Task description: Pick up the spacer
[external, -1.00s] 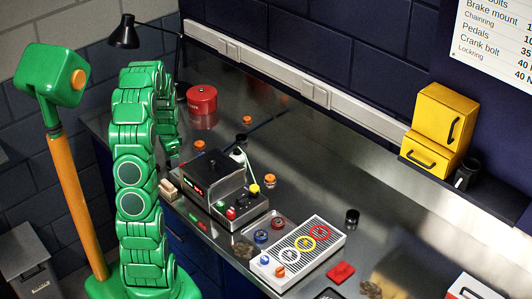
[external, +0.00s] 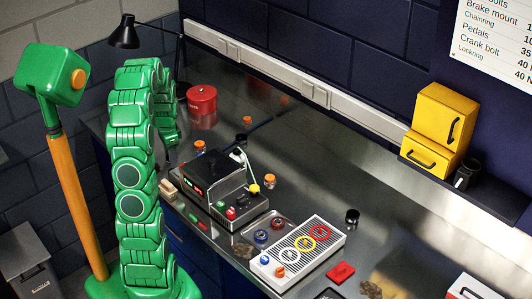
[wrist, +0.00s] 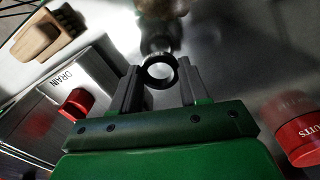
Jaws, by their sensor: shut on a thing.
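The spacer (wrist: 160,71) looks like a small dark ring in the wrist view. It sits between the two grey fingertips of my gripper (wrist: 159,75), which is shut on it, with bright bench metal showing through its hole. A dark blurred patch lies just beyond the ring. In the external view my arm comes down at the left end of the bench, beside the control box (external: 212,180). The spacer is too small or hidden to make out there.
A box marked DRAIN with a red knob (wrist: 76,102) and a wooden piece (wrist: 38,40) lie left of my gripper in the wrist view. A red tin (wrist: 302,138) is at the right. The white slotted board (external: 312,240) stands farther along the bench.

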